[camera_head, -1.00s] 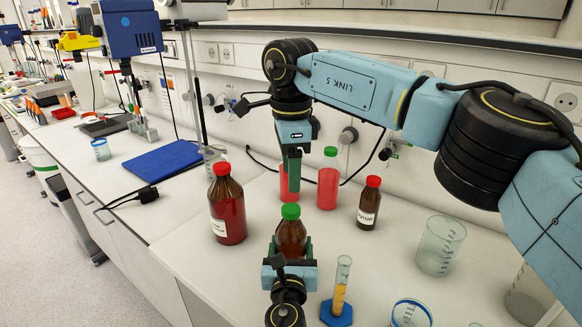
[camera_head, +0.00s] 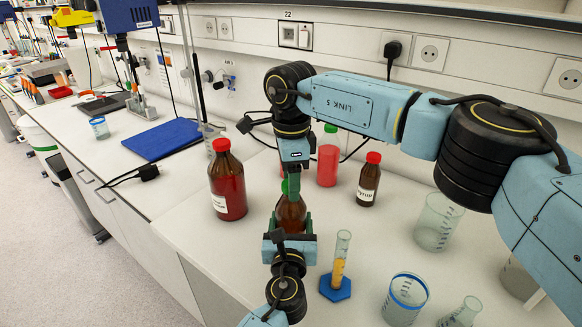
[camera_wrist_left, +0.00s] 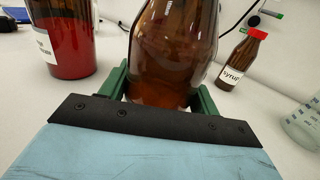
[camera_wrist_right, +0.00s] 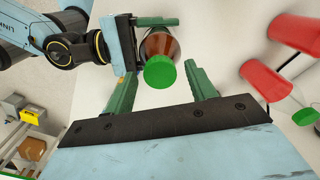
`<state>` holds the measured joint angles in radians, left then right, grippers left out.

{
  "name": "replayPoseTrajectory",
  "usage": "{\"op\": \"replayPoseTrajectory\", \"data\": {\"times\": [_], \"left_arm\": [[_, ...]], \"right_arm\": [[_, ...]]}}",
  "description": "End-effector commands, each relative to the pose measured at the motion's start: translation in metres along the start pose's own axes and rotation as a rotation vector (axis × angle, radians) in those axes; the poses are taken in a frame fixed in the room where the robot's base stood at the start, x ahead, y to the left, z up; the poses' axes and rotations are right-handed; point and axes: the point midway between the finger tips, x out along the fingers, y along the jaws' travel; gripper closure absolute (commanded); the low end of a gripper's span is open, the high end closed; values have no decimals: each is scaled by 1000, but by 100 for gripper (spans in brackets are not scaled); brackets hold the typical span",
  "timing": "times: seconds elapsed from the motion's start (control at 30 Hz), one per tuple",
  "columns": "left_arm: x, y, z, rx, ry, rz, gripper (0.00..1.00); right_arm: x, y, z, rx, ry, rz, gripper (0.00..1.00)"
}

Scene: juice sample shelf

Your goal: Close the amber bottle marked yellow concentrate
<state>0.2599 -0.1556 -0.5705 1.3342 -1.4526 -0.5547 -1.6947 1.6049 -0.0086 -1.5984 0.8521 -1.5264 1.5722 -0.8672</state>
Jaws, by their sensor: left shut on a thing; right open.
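An amber bottle (camera_head: 291,214) with a green cap stands upright on the bench. My left gripper (camera_wrist_left: 160,95) is shut on its lower body; the side facing the left wrist camera shows no label. The green cap (camera_wrist_right: 160,72) sits on top of the bottle; I cannot tell how tightly. My right gripper (camera_wrist_right: 160,66) points down from above, open, with its fingers on either side of the cap and a gap visible. In the head view the right gripper's fingers (camera_head: 291,178) partly hide the cap.
A larger red-capped amber bottle (camera_head: 228,182) stands to the left. A green-capped red bottle (camera_head: 327,160) and a syrup bottle (camera_head: 368,182) stand behind. A cylinder with orange liquid (camera_head: 339,262) and glass beakers (camera_head: 437,222) are at right. A blue mat (camera_head: 163,138) lies at left.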

Motion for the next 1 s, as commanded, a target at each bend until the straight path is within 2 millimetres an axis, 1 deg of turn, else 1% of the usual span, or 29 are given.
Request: {"op": "replayPoseTrajectory", "data": {"times": [0.23, 0.5, 0.6, 0.87, 0.97, 1.0], "left_arm": [[0, 0, 0, 0, 0, 0, 100], [0, 0, 0, 0, 0, 0, 100], [0, 0, 0, 0, 0, 0, 100], [0, 0, 0, 0, 0, 0, 100], [0, 0, 0, 0, 0, 0, 100], [0, 0, 0, 0, 0, 0, 100]], "right_arm": [[1, 0, 0, 0, 0, 0, 44], [0, 0, 0, 0, 0, 0, 80], [0, 0, 0, 0, 0, 0, 91], [0, 0, 0, 10, 0, 0, 92], [0, 0, 0, 85, 0, 0, 92], [0, 0, 0, 140, 0, 0, 92]]}}
